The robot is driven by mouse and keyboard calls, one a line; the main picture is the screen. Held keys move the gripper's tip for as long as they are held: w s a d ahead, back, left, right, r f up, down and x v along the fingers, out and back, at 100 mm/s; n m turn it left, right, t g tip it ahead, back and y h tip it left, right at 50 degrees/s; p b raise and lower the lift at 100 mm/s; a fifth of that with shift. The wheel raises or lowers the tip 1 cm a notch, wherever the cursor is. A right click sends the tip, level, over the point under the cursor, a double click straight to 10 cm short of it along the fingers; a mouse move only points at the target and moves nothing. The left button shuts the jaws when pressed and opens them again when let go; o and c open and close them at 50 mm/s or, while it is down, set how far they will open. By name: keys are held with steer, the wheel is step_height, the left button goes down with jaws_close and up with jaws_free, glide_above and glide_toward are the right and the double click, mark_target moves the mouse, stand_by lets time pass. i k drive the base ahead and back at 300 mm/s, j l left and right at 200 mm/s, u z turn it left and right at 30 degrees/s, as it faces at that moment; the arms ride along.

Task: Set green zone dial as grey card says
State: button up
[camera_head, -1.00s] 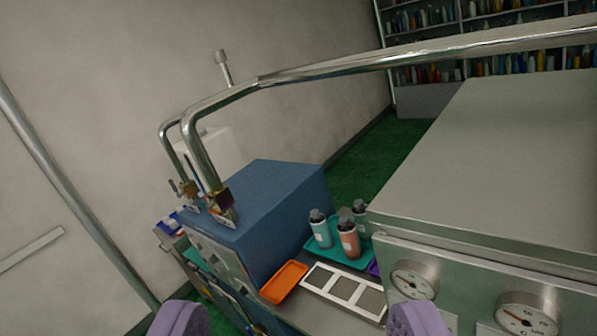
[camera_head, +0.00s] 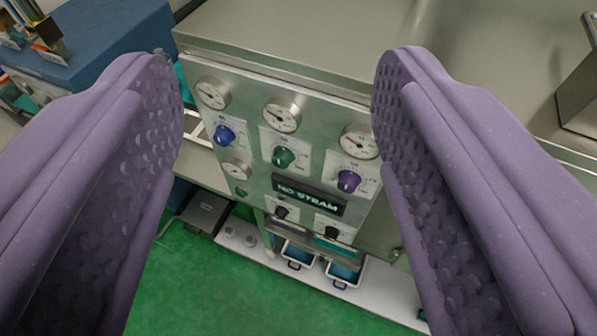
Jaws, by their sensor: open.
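The green zone dial (camera_head: 283,157) is a green knob on a white plate, in the middle of the steel control panel. A round gauge (camera_head: 281,115) sits just above it. A blue dial (camera_head: 224,136) is to its left and a purple dial (camera_head: 348,181) to its right. The markings around the knobs are too small to read. My gripper (camera_head: 278,85) is open and empty, its two purple fingers framing the panel from some distance, touching nothing. I see no grey card that I can make out.
A dark sign reading "NO STEAM" (camera_head: 308,194) is below the dials, with two black knobs (camera_head: 332,233) under it. Blue bins (camera_head: 343,273) stand on a low shelf. A blue box (camera_head: 112,35) is at upper left. Green floor (camera_head: 215,285) is open in front.

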mark_target(282, 158)
steer(key=k+j+z, duration=0.35)
steer(key=k+j, duration=0.45)
steer(key=k, duration=0.05)
